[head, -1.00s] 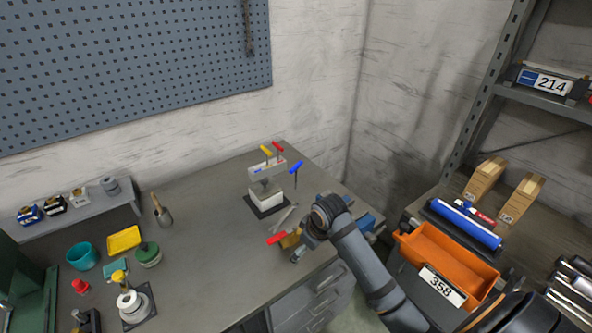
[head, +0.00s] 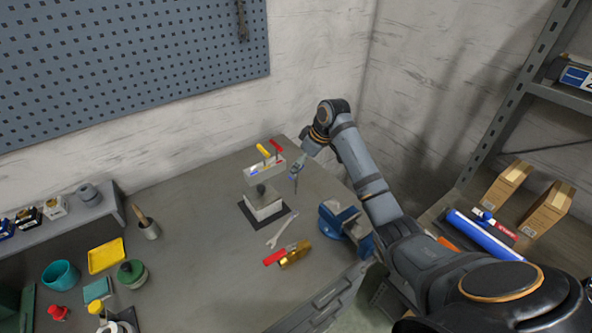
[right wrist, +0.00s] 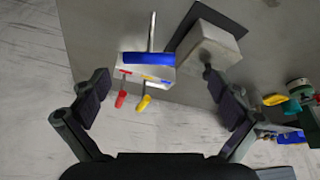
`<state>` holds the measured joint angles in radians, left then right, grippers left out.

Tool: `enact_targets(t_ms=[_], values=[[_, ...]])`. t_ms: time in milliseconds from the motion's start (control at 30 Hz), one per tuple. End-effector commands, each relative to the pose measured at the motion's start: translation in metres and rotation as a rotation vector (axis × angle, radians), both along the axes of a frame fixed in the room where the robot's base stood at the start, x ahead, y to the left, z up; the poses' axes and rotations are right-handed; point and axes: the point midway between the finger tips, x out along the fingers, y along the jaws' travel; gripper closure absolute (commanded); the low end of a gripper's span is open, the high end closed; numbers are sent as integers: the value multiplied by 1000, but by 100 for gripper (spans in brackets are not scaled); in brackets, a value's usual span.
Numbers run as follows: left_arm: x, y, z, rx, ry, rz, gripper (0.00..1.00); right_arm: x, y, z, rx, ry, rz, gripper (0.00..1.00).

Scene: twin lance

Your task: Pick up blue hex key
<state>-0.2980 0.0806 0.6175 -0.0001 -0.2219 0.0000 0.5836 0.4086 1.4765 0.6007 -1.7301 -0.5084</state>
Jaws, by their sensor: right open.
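The blue hex key (right wrist: 148,58) shows in the right wrist view with its blue handle crosswise and its metal shaft pointing up the picture. It is at the rack (head: 262,175), a pale bar on a block stand, which also holds a red hex key (head: 277,146) and a yellow hex key (head: 263,149). My right gripper (right wrist: 163,92) is open and empty, its fingers spread either side of the handle's line and apart from it. In the head view my right gripper (head: 296,168) is at the rack's right end and largely hides the blue key. My left gripper is not in view.
A grey wall stands close behind. Several small containers occupy the bench's left; the bench middle is clear.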

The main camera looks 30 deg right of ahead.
Motion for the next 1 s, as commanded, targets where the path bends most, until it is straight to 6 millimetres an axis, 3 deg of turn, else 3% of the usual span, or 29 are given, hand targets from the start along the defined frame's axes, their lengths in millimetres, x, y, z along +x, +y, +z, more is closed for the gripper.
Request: enact_targets(t_ms=[33,133,233,400,467,633,767,900,1000], values=[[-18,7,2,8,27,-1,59,3,2,-7,2,2,-1,1],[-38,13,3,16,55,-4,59,7,4,-19,0,1,-2,1],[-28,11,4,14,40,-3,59,9,4,-23,-2,-1,-1,1],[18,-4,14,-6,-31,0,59,13,5,-33,2,3,-2,1],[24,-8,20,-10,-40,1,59,18,5,-42,2,3,-2,1],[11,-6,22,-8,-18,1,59,26,8,-67,0,2,-2,1],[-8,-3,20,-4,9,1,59,28,9,-72,-2,0,-1,1],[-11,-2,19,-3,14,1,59,28,9,-72,-2,-1,-1,1],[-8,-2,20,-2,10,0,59,28,9,-72,-2,-1,-1,15]])
